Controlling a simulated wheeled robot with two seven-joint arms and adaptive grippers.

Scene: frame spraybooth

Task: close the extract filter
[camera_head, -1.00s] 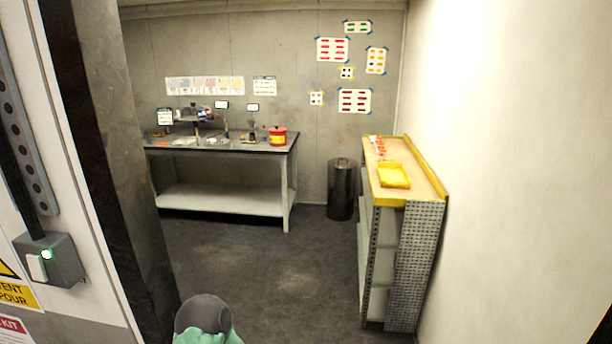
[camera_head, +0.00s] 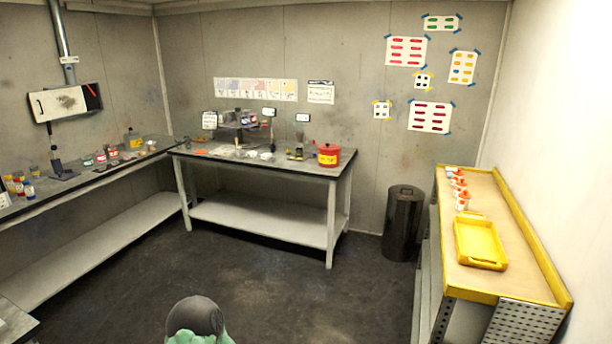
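A white box with a dark smudge on its front, likely the extract filter (camera_head: 62,102), is mounted on the left wall in the head view. A grey pipe (camera_head: 62,40) runs up the wall above it. The white front has a black slot near its left end. A dark part with a red mark shows at its upper right. At this distance I cannot tell for sure whether the front stands open. Neither of my grippers is in view. A grey and green rounded part, likely of my own arm, shows at the bottom edge, far from the box.
A long bench (camera_head: 90,240) with bottles and jars runs under the box. A back table (camera_head: 265,210) holds a red pot (camera_head: 329,155). A dark bin (camera_head: 403,222) and a wooden-topped bench (camera_head: 500,235) with a yellow tray (camera_head: 480,243) stand right. The middle floor is clear.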

